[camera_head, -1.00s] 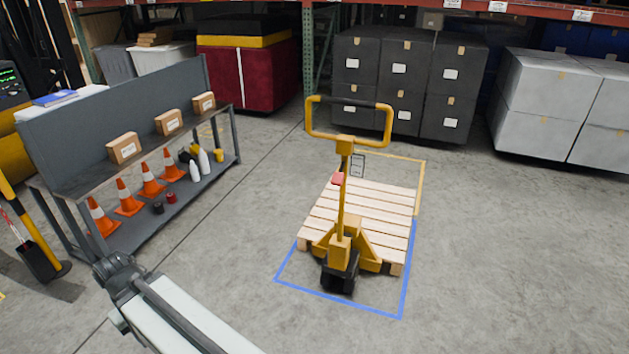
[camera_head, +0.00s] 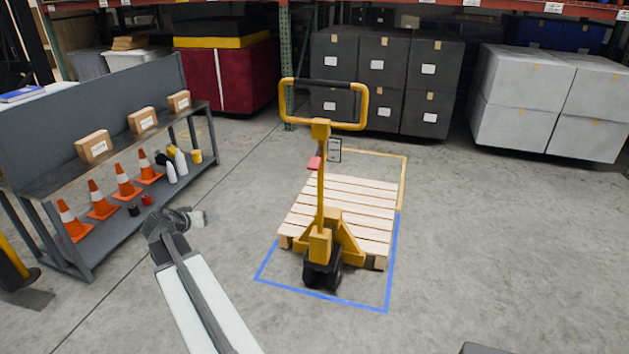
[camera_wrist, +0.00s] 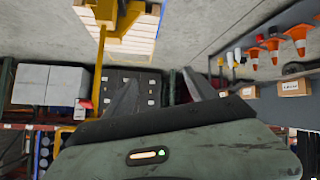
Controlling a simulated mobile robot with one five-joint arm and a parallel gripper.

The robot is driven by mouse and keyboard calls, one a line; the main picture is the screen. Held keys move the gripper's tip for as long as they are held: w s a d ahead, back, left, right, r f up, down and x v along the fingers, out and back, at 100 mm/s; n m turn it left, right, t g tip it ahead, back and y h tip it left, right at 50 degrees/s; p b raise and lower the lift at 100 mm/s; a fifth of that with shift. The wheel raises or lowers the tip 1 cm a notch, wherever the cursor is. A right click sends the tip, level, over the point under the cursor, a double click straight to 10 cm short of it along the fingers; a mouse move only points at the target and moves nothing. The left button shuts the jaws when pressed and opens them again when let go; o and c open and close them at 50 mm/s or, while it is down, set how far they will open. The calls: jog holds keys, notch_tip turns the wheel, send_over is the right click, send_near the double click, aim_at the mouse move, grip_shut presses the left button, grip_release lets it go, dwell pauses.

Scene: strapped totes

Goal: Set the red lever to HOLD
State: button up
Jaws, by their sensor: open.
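The red lever (camera_head: 314,162) is a small tab on the upright shaft of a yellow pallet jack (camera_head: 320,200), just below the handle loop. Its exact setting is too small to read. A small label card (camera_head: 334,150) shows just right of the shaft. In the upside-down wrist view the red lever (camera_wrist: 86,104) is small, left of my fingers. My gripper (camera_wrist: 158,76) is open and empty, with its two dark fingers spread apart. In the head view my arm is at lower left, well apart from the lever.
A wooden pallet (camera_head: 362,190) sits over the jack's forks, inside blue and yellow floor lines. A grey workbench (camera_head: 110,160) with boxes, cones and bottles stands left. Dark stacked totes (camera_head: 385,85) and light grey totes (camera_head: 525,100) stand behind. The floor at right is clear.

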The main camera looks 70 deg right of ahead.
jog(key=s+d+m+h+b, duration=0.1)
jog(key=s+d+h+b, duration=0.1)
jog(key=s+d, duration=0.35)
jog(key=s+d+r+m+g+h+b, duration=0.1)
jog(key=s+d+m, duration=0.1)
jog(key=d, duration=0.6)
jog(key=s+d+m+h+b, duration=0.1)
jog(key=s+d+h+b, duration=0.1)
jog(key=s+d, duration=0.35)
jog(key=h+b, duration=0.2)
jog(key=b, duration=0.1)
send_near(313, 164)
jog(key=d, duration=0.3)
jog(key=shift+m, duration=0.4)
jog(key=d, duration=0.7)
jog(key=shift+w+d+f, duration=0.25)
jog(key=shift+w+d, duration=0.05)
jog(key=shift+w, duration=0.05)
grip_shut()
